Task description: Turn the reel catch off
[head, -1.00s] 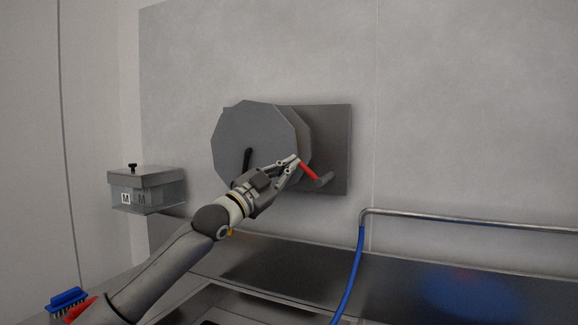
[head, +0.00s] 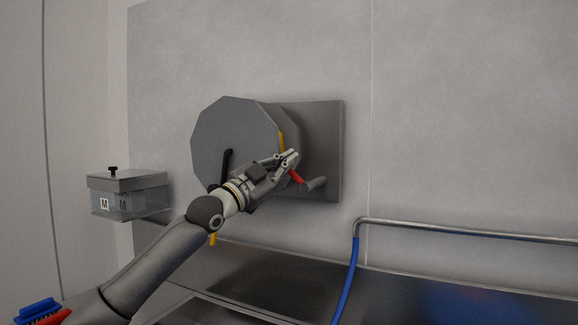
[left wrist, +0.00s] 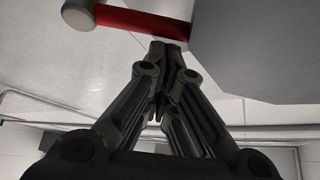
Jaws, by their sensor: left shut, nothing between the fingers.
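The reel (head: 235,135) is a grey many-sided drum on a grey wall plate (head: 328,130). The catch is a red lever (head: 296,177) with a grey round end (head: 316,184), at the reel's lower right. My left gripper (head: 292,157) is shut and empty, with its fingertips at the upper left end of the red lever. In the left wrist view the red lever (left wrist: 142,22) crosses above the closed fingertips (left wrist: 165,48). I cannot tell whether they touch it. The gripper hides part of the reel's lower edge. My right gripper is not in view.
A lidded clear box (head: 128,195) marked M sits on a shelf at the left. A metal pipe (head: 460,230) with a blue hose (head: 346,280) runs at the right. A blue brush (head: 38,310) lies lower left. The wall right of the plate is bare.

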